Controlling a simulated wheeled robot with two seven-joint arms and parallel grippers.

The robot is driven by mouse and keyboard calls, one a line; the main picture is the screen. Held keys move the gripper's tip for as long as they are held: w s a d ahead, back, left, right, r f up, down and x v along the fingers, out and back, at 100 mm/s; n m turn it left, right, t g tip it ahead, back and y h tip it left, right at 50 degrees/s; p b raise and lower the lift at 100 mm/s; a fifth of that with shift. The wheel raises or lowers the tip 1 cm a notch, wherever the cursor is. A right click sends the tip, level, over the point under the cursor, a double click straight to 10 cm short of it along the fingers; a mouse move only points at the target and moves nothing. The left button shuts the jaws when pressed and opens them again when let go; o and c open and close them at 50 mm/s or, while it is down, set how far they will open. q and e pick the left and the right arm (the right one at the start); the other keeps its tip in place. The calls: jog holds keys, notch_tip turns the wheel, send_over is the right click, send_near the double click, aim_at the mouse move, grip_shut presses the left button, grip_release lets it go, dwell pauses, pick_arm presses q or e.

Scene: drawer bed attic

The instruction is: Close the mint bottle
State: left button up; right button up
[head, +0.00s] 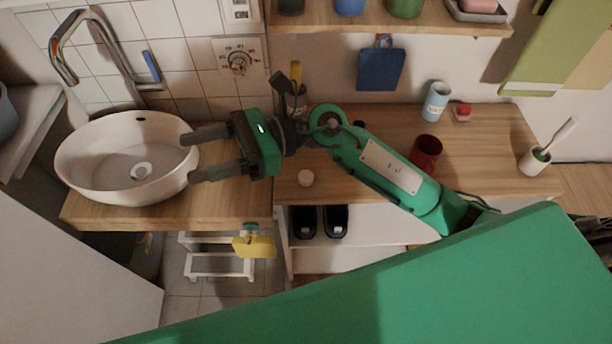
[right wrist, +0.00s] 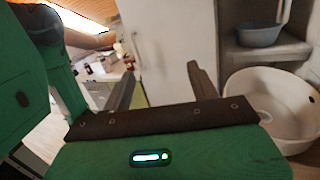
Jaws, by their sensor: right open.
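A light blue bottle or cup (head: 436,100) with a pale label stands at the back of the wooden counter; it may be the mint bottle, but I cannot tell for sure. My left gripper is not in view.
A white basin (head: 120,168) and a tall faucet (head: 105,45) are at the left. A dark red cup (head: 425,153), a small red item (head: 463,112) and a brush holder (head: 534,161) stand on the right counter. A shelf (head: 390,22) overhangs the back.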

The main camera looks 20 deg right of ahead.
notch_tip(320, 180, down, 7)
jog(key=d+n+g+h, duration=0.1)
jog(key=n+h, duration=0.4)
jog(key=h, duration=0.1)
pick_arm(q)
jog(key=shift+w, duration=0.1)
pick_arm(e)
jog(key=n+t+h, duration=0.3)
jog(key=n+h, duration=0.1)
jog(key=h, duration=0.9)
send_over(308, 175)
notch_tip(308, 175, down, 5)
jog(key=shift+f, duration=0.1)
pick_arm(q)
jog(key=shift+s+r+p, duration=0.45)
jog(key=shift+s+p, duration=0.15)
jog(key=shift+p, duration=0.2)
pick_arm(e)
notch_tip(308, 175, down, 9)
jog(key=shift+r, duration=0.15)
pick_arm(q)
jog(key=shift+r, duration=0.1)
